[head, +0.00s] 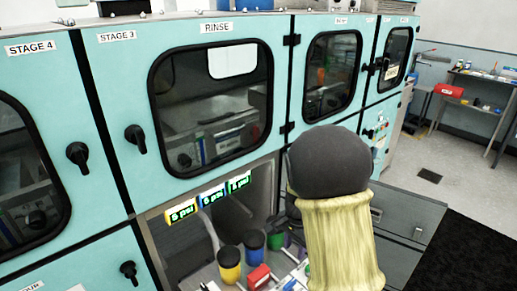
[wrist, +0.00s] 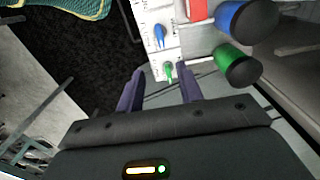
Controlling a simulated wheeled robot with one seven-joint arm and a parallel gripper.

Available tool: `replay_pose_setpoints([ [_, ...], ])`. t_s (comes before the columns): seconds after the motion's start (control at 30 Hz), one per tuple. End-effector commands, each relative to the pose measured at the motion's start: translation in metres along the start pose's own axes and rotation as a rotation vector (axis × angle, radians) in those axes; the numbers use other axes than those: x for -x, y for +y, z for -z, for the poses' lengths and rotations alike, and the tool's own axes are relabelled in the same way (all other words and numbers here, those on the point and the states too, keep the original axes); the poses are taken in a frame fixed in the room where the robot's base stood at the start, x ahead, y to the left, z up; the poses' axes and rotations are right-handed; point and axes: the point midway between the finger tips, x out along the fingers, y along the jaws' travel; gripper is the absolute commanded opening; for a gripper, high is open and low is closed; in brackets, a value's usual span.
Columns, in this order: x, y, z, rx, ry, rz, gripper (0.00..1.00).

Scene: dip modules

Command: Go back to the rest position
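My gripper (wrist: 160,88) shows in the wrist view with its two purple fingers apart and nothing held between them. Just beyond the fingertips is a white panel (wrist: 157,50) with a small green lever (wrist: 168,70) and a small blue lever (wrist: 159,35). I cannot tell how far the tips are from the green lever. In the head view my arm fills the right of centre, and my gripper is hidden.
A large green knob (wrist: 240,66) and blue knob (wrist: 252,20) stick out close to the right finger. In the head view, a yellow knob (head: 229,264) and a red block (head: 258,276) sit below lit pressure displays (head: 212,194). The teal cabinet (head: 135,85) rises behind. Open floor (head: 465,163) lies to the right.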

Motion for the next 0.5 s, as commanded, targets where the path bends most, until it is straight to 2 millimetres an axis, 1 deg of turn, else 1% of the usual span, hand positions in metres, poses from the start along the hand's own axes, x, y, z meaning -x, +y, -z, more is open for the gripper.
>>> replay_pose_setpoints([
  [0.07, 0.008, 0.005, -0.003, 0.032, 0.002, 0.009, 0.36],
  [0.17, 0.026, 0.019, -0.011, 0.125, 0.011, 0.031, 0.36],
  [0.27, 0.049, 0.038, -0.025, 0.280, 0.033, 0.060, 0.36],
  [0.4, 0.081, 0.071, -0.048, 0.541, 0.091, 0.096, 0.36],
  [0.5, 0.098, 0.092, -0.064, 0.723, 0.143, 0.108, 0.36],
])
